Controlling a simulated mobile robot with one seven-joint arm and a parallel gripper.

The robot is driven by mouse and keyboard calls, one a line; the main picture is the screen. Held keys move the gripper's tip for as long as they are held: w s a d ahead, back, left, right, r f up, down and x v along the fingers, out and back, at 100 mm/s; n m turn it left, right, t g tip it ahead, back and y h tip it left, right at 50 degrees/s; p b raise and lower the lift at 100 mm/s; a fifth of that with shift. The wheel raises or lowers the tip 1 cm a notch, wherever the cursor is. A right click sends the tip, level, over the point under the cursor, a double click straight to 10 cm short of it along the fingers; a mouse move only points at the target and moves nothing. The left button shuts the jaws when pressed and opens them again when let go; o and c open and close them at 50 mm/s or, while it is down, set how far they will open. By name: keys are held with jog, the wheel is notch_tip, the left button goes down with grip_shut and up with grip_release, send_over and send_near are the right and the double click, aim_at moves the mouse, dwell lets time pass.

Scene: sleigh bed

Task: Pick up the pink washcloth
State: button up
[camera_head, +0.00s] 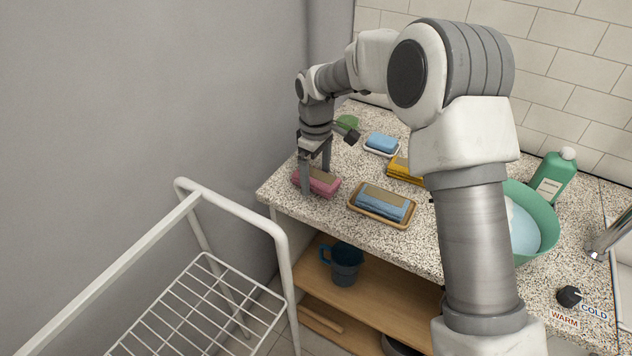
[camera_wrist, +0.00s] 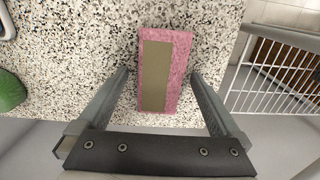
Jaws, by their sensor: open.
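The pink washcloth (camera_head: 318,183) is folded, with a tan band across its top. It lies flat on the speckled counter near its left front corner. In the wrist view the pink washcloth (camera_wrist: 178,72) lies lengthwise between and beyond the fingertips. My gripper (camera_head: 315,180) points down over it in the head view, with fingers on both sides of the cloth. In the wrist view my gripper (camera_wrist: 160,80) is open and holds nothing. Whether the fingers touch the cloth cannot be told.
A blue cloth on a wooden tray (camera_head: 362,210) lies to the right. A yellow cloth (camera_head: 402,168), a blue item on a white dish (camera_head: 382,143) and a green item (camera_head: 347,122) are behind. A white wire rack (camera_head: 190,310) stands in front, left of the counter.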

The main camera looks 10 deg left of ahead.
aim_at(316, 176)
jog(key=shift+c, duration=0.2)
jog(key=c, duration=1.3)
jog(key=shift+r, duration=0.15)
notch_tip(316, 176, up, 4)
jog(key=shift+r+p, duration=0.25)
jog(key=shift+p, duration=0.2)
jog(key=d+r, duration=0.2)
jog(key=d, duration=0.2)
jog(key=s+d+r, duration=0.1)
jog(key=d+r, duration=0.1)
jog(key=d, duration=0.1)
jog(key=d+r, duration=0.2)
jog(key=d, duration=0.2)
jog(key=shift+s+d+r+p, duration=0.15)
jog(key=shift+s+d+p, duration=0.15)
jog(key=shift+s+p, duration=0.05)
